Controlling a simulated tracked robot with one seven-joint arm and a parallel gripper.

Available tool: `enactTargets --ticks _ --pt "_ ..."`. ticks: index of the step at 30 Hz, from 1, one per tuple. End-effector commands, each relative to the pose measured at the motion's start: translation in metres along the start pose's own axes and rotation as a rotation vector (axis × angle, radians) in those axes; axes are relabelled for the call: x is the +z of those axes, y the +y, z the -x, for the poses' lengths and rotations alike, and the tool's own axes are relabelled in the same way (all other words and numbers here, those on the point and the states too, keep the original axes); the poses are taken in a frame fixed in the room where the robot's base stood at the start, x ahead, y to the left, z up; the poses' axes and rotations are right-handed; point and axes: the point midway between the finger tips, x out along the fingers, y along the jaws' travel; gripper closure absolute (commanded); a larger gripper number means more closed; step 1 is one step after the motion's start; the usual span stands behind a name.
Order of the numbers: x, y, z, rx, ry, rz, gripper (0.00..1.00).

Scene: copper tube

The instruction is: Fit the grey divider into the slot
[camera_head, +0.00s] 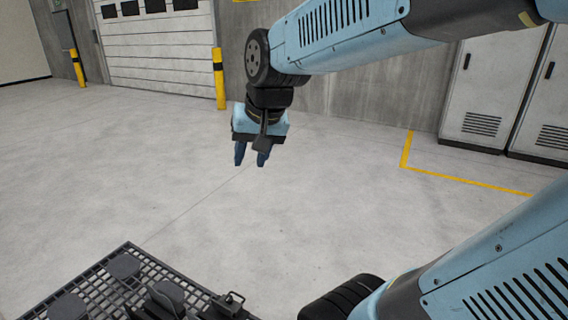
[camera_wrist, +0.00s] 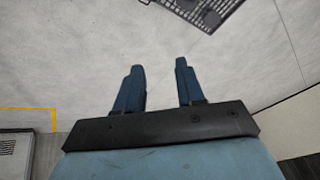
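My gripper (camera_head: 251,161) hangs high over the bare floor with its fingers pointing down. Its two blue fingers are apart with nothing between them; the gap also shows in the wrist view (camera_wrist: 160,65). A dark mesh-topped platform (camera_head: 97,285) lies at the bottom left of the head view, well away from the gripper. Several grey and dark parts sit on it, among them a rounded grey piece (camera_head: 168,293) and a flat-topped grey block (camera_head: 124,265). I cannot tell which part is the grey divider or where the slot is.
A small dark fixture (camera_head: 229,302) stands at the platform's right corner. The concrete floor around the gripper is clear. Grey lockers (camera_head: 488,85) stand at the right wall, a yellow post (camera_head: 219,80) beside the shutter door (camera_head: 160,50).

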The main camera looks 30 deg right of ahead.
Motion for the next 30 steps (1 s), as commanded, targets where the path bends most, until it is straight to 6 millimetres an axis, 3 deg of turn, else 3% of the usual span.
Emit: enactTargets --ticks 3,9,13,30 --pt "0.023 0.015 0.018 0.031 0.037 0.100 0.62" --pt "0.048 0.038 0.034 0.078 0.071 0.223 0.62" --pt "0.054 0.048 0.037 0.093 0.078 0.256 0.62" --pt "0.055 0.048 0.037 0.096 0.079 0.263 0.62"
